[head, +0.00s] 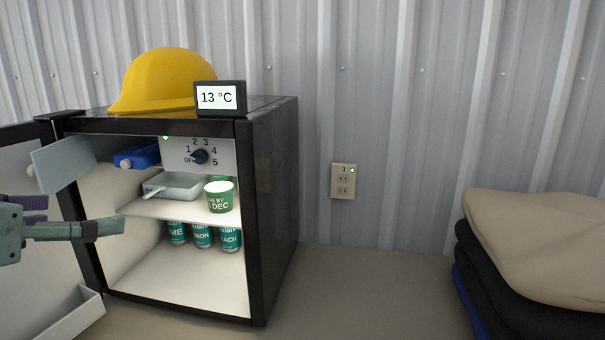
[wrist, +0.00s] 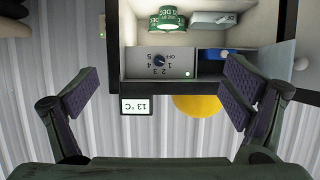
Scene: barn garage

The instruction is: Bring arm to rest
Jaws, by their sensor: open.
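My gripper (head: 75,222) is at the left of the head view, in front of the open mini fridge (head: 271,200). It is open and empty. In the wrist view the two purple-padded fingers of my gripper (wrist: 160,88) stand wide apart, with nothing between them. That view is upside down and shows the fridge interior beyond the fingers. The dial (head: 200,157) inside the fridge has its knob among the numbers 1 to 5 and OFF. The display (head: 219,98) on top reads 13 °C. Most of my arm is out of the head view.
The fridge door (head: 22,160) stands open at the left, close to my gripper. A green-labelled cup (head: 219,197) and a grey tray (head: 172,187) sit on the shelf, with cans (head: 203,235) below. A yellow hard hat (head: 168,80) lies on top. Folded cloths (head: 540,240) are at right.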

